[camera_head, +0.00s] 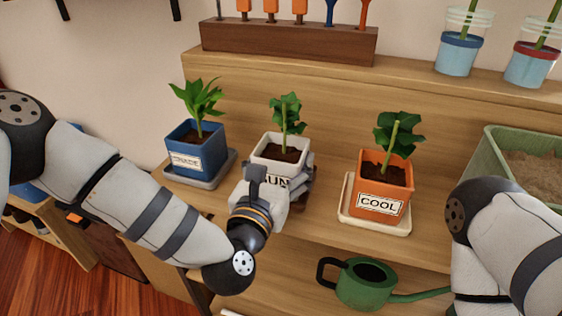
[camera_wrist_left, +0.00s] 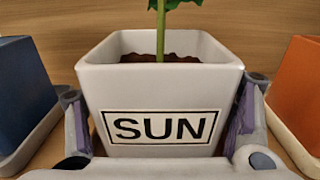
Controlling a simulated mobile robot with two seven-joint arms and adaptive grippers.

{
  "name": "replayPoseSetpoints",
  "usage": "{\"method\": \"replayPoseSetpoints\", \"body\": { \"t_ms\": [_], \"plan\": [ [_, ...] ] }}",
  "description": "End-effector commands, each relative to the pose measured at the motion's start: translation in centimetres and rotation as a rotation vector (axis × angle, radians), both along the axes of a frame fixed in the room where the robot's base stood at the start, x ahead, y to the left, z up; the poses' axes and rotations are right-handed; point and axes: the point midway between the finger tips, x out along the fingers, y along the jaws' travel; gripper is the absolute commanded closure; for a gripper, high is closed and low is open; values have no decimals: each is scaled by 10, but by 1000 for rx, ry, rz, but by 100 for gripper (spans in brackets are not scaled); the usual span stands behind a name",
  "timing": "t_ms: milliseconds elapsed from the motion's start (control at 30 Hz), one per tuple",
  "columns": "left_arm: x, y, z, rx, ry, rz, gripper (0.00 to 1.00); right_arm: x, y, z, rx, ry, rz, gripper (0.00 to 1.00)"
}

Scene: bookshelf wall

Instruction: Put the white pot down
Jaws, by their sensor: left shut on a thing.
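The white pot (camera_head: 265,160) holds a green plant in dark soil and has a label reading SUN. It stands upright between a blue pot and an orange pot at the shelf (camera_head: 330,210). My left gripper (camera_head: 285,185) is shut on the white pot, a finger on each side. In the left wrist view the white pot (camera_wrist_left: 160,95) fills the middle between the fingers. Its base is hidden, so I cannot tell whether it touches the shelf. My right arm shows at the lower right; its gripper is out of view.
The blue pot (camera_head: 194,145) stands on a grey-blue saucer to the left. The orange pot (camera_head: 384,185), labelled COOL, stands on a cream saucer (camera_head: 349,213) to the right. A green watering can (camera_head: 365,285) is on the level below. A green tub (camera_head: 490,150) of soil is far right.

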Motion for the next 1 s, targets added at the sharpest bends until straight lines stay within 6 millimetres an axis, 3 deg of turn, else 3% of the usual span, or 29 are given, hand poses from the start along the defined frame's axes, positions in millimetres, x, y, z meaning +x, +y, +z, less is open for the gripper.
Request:
{"method": "replayPoseSetpoints", "body": {
  "t_ms": [300, 333, 400, 800, 1000],
  "plan": [
    [0, 0, -2, -3, -2, 0, 73, -2, 0, -2, 0, 6, 0, 60],
    [0, 0, -2, -1, -1, 0, 19, -1, 0, -1, 0, 4, 1, 60],
    [0, 0, -1, -1, -1, 0, 4, -1, 0, -1, 0, 3, 1, 60],
    [0, 0, 7, 0, -5, 0, 4, 2, 0, 3, 0, -8, 1, 60],
    [-41, 12, 2, -2, 5, -2, 4, 3, 0, 3, 0, -9, 0, 60]
  ]
}}
